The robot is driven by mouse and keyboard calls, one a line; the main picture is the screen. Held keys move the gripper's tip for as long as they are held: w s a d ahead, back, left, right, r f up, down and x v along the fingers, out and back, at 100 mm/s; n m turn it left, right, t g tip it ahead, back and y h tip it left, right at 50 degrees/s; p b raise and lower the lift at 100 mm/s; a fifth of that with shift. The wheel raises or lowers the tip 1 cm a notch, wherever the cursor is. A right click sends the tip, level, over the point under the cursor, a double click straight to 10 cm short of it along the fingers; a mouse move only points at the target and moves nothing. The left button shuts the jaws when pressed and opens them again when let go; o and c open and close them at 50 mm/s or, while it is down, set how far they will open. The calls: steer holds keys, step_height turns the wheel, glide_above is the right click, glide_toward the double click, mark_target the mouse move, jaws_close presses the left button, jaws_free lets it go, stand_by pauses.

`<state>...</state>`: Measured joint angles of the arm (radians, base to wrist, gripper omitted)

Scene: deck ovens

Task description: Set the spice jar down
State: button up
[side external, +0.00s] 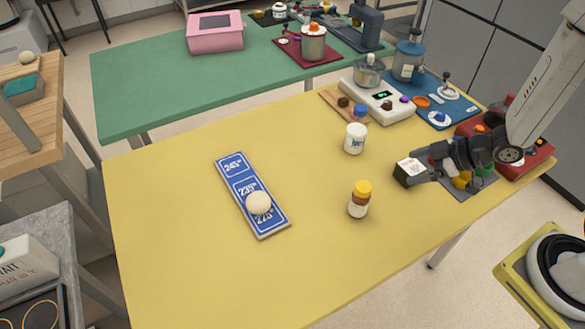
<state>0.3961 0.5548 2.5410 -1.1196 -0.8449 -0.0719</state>
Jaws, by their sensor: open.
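The spice jar (359,199), with a yellow lid, a brown band and a pale lower part, stands upright on the yellow table (180,270), right of the middle. My gripper (418,165) is to the right of the jar and clear of it. It is open, with its fingertips close to a small black block with a white top (407,172). From this angle I cannot tell whether the fingers touch that block.
A blue sign board (236,178) with a pale ball (259,203) lies left. A scale (380,103), a blue tray (462,106) and a red case (525,160) crowd the back right. The front left is clear.

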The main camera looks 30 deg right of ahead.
steer(key=w+d+r+m+g+h, duration=0.1)
steer(key=w+d+r+m+h, duration=0.1)
steer(key=d+r+m+h, duration=0.3)
steer(key=s+a+r+m+g+h, duration=0.1)
steer(key=s+a+r+m+g, duration=0.1)
steer(key=s+a+m+g, duration=0.2)
steer(key=shift+s+a+r, duration=0.3)
steer(key=shift+s+a, duration=0.45)
steer(key=shift+s, duration=0.25)
